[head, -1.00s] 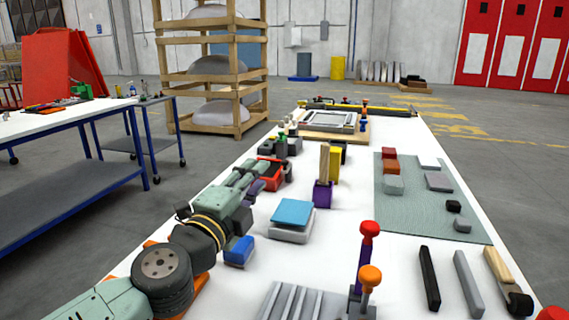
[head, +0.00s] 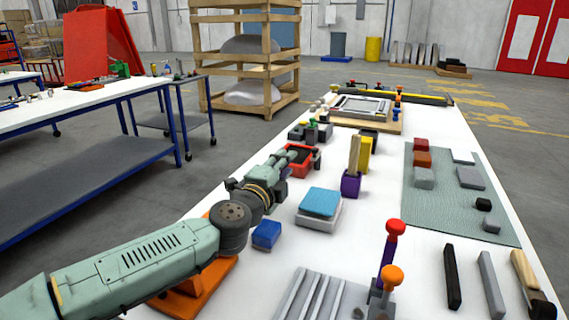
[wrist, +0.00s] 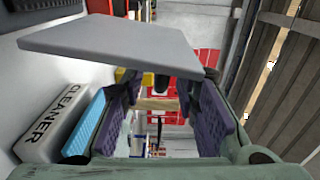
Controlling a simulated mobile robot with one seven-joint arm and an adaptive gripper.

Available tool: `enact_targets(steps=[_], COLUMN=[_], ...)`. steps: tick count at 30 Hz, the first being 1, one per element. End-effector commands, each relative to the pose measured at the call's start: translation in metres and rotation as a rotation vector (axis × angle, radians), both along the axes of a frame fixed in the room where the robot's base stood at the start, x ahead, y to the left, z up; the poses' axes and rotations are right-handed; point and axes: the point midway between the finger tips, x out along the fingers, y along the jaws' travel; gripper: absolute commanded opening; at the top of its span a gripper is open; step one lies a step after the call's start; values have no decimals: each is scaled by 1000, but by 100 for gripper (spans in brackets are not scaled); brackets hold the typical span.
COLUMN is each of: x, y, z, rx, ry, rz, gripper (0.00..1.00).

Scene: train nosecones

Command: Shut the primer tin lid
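A red box-like tin (head: 301,171) with a dark top stands at the left edge of the white table in the head view. It may be the primer tin, but no label is readable. My gripper (head: 288,160) is close beside it and partly hides it. In the wrist view my gripper (wrist: 165,108) has its two purple finger pads apart with a clear gap between them. A flat grey plate (wrist: 110,45), possibly a lid, crosses the view above the fingers. Whether the pads touch it I cannot tell.
A pale tin marked CLEANER (wrist: 50,120) with a blue pad (head: 321,202) sits right of my arm. A blue block (head: 266,235), a purple holder (head: 351,185) and a ribbed grey tray (head: 318,297) are nearby. A green mat (head: 440,205) lies at the right.

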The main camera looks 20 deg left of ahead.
Motion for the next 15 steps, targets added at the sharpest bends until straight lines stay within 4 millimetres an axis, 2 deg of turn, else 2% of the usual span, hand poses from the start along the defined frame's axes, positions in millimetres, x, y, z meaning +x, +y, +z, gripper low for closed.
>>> enact_targets(steps=[8,15], x=[2,2], y=[0,0], z=[0,0], rx=[0,0], ry=[0,0], rz=[0,0], gripper=[28,13])
